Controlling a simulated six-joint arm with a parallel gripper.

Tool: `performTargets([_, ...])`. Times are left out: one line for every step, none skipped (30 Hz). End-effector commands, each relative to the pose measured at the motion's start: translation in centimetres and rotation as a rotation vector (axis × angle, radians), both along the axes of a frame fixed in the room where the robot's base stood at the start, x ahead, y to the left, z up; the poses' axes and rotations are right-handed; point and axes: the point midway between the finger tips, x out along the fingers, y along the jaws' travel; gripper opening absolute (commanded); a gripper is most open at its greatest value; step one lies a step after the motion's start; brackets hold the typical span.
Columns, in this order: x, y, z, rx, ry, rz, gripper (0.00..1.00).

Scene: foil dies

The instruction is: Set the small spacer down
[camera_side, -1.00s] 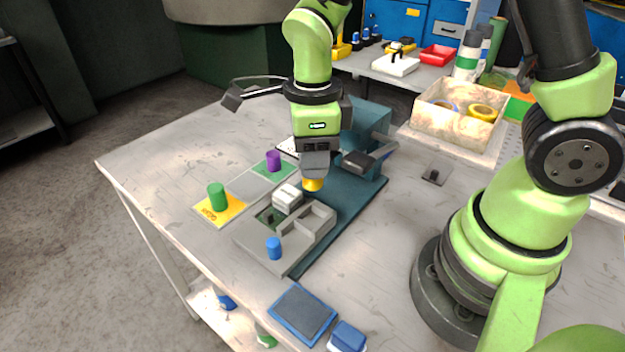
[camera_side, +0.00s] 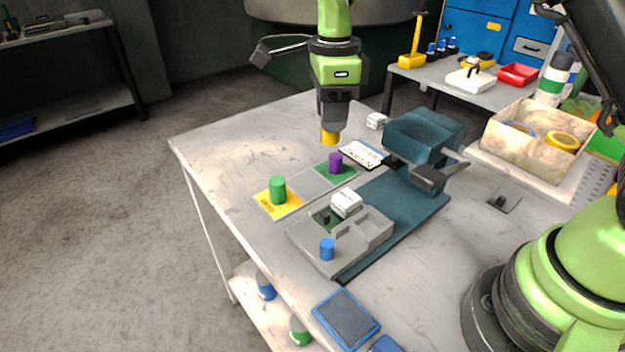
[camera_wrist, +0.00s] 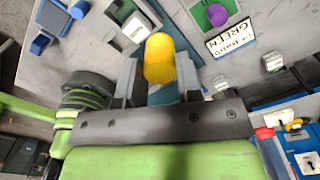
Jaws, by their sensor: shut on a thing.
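My gripper (camera_side: 330,128) is shut on a short yellow cylinder, the spacer (camera_side: 330,138), and holds it upright in the air in the side view. In the wrist view the spacer (camera_wrist: 160,60) sticks out between the two fingers (camera_wrist: 160,82). In the side picture it appears just above the purple cylinder (camera_side: 336,162); its exact height over the table is hard to judge. A grey strip of pads (camera_side: 308,182) carries the purple cylinder on a green pad and a green cylinder (camera_side: 278,190) on a yellow pad. The middle pad is bare.
A grey tray (camera_side: 372,238) holds a white block (camera_side: 347,202) and a blue cylinder (camera_side: 327,250). A teal press (camera_side: 425,140) stands behind it. A printed card (camera_side: 364,153) lies beside the strip. A blue-edged pad (camera_side: 346,318) is in front. The table's left side is clear.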

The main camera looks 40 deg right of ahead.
Motion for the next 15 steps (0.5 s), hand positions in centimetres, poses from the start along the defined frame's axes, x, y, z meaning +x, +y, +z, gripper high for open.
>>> performTargets([1.1,-0.2,-1.1,0.000,0.002,0.025,0.00])
performTargets([1.6,-0.3,-1.6,0.000,0.002,0.040,0.00])
performTargets([2.2,-0.4,-2.3,0.000,0.002,0.061,0.00])
performTargets([2.6,-0.5,-2.7,0.001,0.001,0.075,0.00])
performTargets([2.9,-0.6,-3.1,0.001,0.001,0.087,0.00])
performTargets([3.3,-0.7,-3.6,0.000,0.000,0.101,0.00])
performTargets([3.5,-0.7,-3.8,0.001,-0.001,0.109,0.00])
performTargets([3.7,-0.8,-4.1,0.001,-0.001,0.117,0.00])
performTargets([3.9,-0.9,-4.5,0.001,-0.001,0.124,0.00])
performTargets([3.9,-0.9,-4.9,0.001,0.001,0.127,0.00])
performTargets([4.0,-0.9,-5.4,0.001,0.002,0.130,0.00])
performTargets([4.0,-0.9,-6.1,0.000,0.002,0.133,0.00])
performTargets([4.0,-0.9,-6.7,0.000,0.003,0.134,0.00])
performTargets([4.0,-0.9,-7.4,0.001,0.004,0.134,0.00])
performTargets([4.0,-0.9,-8.2,0.001,0.004,0.134,0.00])
